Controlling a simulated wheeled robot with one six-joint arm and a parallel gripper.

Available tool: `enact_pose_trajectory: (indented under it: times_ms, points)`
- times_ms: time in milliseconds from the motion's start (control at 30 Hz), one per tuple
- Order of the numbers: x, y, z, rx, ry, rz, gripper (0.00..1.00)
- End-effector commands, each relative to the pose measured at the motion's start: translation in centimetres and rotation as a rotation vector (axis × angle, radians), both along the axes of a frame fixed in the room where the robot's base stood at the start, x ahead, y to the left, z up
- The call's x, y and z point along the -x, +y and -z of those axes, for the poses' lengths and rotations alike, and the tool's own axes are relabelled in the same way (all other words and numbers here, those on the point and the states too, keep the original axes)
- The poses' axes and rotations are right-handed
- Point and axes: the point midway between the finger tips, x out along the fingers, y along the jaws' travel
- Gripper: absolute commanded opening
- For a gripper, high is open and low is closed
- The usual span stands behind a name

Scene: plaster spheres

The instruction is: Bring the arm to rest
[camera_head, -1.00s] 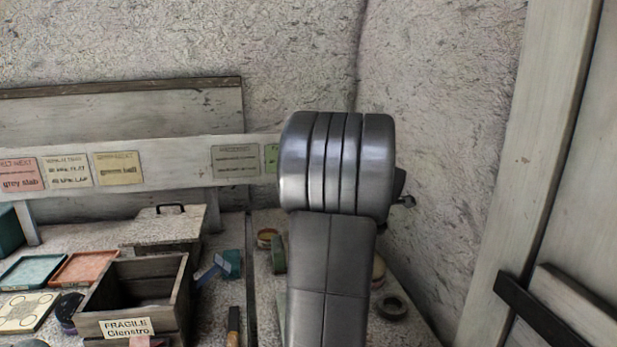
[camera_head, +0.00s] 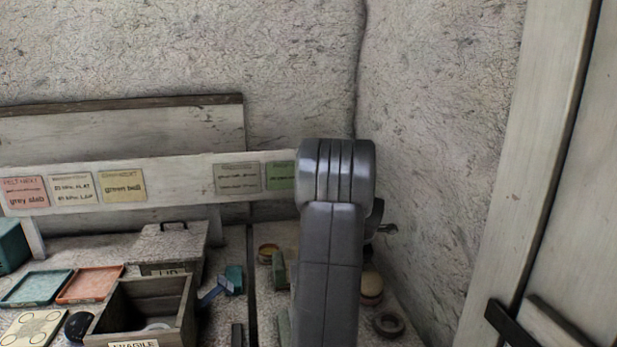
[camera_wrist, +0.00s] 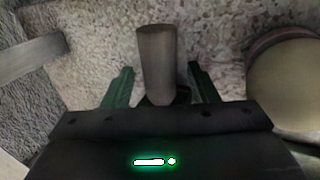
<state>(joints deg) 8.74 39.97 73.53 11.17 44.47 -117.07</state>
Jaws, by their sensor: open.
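My arm (camera_head: 332,250) rises in front of the workbench in the head view, its rounded grey end near the wall corner. The arm hides my gripper's fingers in that view. In the wrist view my gripper (camera_wrist: 160,78) shows two green fingers, set apart and open. A grey-brown cylinder (camera_wrist: 157,55) shows between the fingers. I cannot tell whether it touches either finger.
A wooden crate (camera_head: 190,307) marked fragile, a lidded box (camera_head: 166,246), and orange (camera_head: 90,284) and teal (camera_head: 37,287) trays stand left of my arm. A dark ring (camera_head: 388,323) and a round pot (camera_head: 371,287) lie close right of it. Rough walls stand behind.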

Motion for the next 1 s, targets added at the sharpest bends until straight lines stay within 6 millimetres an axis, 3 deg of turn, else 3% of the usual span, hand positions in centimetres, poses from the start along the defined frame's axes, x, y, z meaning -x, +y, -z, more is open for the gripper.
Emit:
enact_pose_trajectory:
  times_ms: [1000]
  points:
    - [-0.64, 0.14, -0.59, 0.074, 0.380, -0.001, 0.53]
